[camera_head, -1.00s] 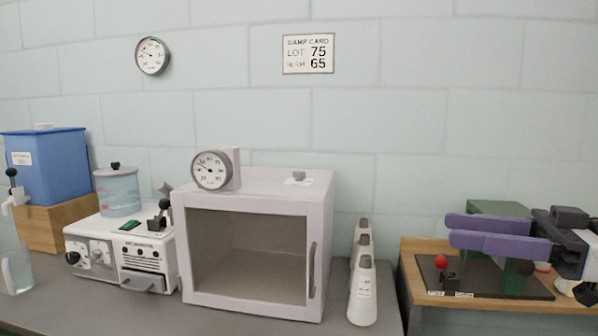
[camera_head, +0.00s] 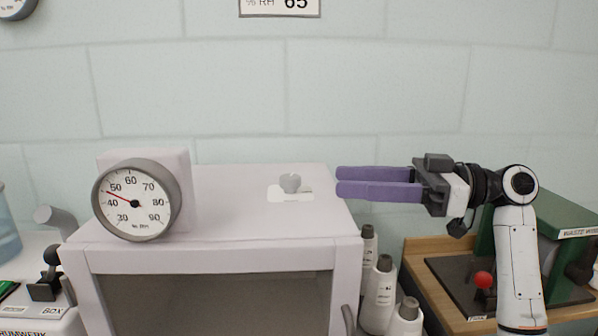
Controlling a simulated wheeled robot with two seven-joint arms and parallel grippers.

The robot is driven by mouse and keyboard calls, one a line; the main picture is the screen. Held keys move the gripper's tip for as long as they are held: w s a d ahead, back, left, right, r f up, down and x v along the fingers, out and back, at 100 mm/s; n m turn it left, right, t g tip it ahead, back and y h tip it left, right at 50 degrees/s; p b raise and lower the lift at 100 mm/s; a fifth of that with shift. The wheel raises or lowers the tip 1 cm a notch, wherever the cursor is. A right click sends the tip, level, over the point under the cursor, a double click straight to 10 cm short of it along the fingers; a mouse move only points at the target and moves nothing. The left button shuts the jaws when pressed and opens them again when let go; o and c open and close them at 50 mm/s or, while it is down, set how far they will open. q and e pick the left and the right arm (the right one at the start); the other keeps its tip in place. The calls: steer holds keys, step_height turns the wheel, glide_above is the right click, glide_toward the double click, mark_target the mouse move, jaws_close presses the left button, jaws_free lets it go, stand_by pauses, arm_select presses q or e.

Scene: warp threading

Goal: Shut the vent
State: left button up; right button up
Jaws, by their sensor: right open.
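The vent shows as a small grey knob (camera_head: 290,183) on a white plate, on top of the pale cabinet (camera_head: 240,220). Whether it stands open or shut cannot be told from here. My right gripper (camera_head: 340,182) has two long purple fingers pointing left, apart from each other with nothing between them. Its fingertips are just right of the knob, near the cabinet top's right edge, and do not touch the knob. My left gripper is not in view.
A round dial (camera_head: 136,200) stands on the cabinet's left top, its needle a little below 50. White cone bottles (camera_head: 380,295) stand right of the cabinet. A green machine (camera_head: 550,235) and a red ball knob (camera_head: 483,280) are on the wooden bench at right.

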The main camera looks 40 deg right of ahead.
mark_target(307, 191)
steer(key=p+x, duration=0.1)
steer(key=x, duration=0.5)
steer(key=shift+r, duration=0.1)
steer(key=shift+p+x, duration=0.35)
steer(key=shift+x, duration=0.4)
steer(key=shift+w, duration=0.1)
steer(key=c, duration=1)
steer(key=shift+w+d+f+n+g+y+b, duration=0.15)
steer(key=shift+f+n+g+y+b, duration=0.15)
steer(key=shift+n+g+y+b, duration=0.3)
steer(key=shift+c, duration=0.2)
steer(key=shift+w+n+g+b, duration=0.1)
steer(key=shift+n+g+b, duration=0.25)
steer(key=shift+g, duration=0.15)
steer(key=n+g+y, duration=0.2)
steer(key=shift+w+r+g, duration=0.15)
steer(key=shift+w+g, duration=0.05)
steer(key=shift+g, duration=0.2)
steer(key=shift+n+g+b, duration=0.3)
steer(key=shift+n+g, duration=0.05)
steer(key=shift+g, duration=0.25)
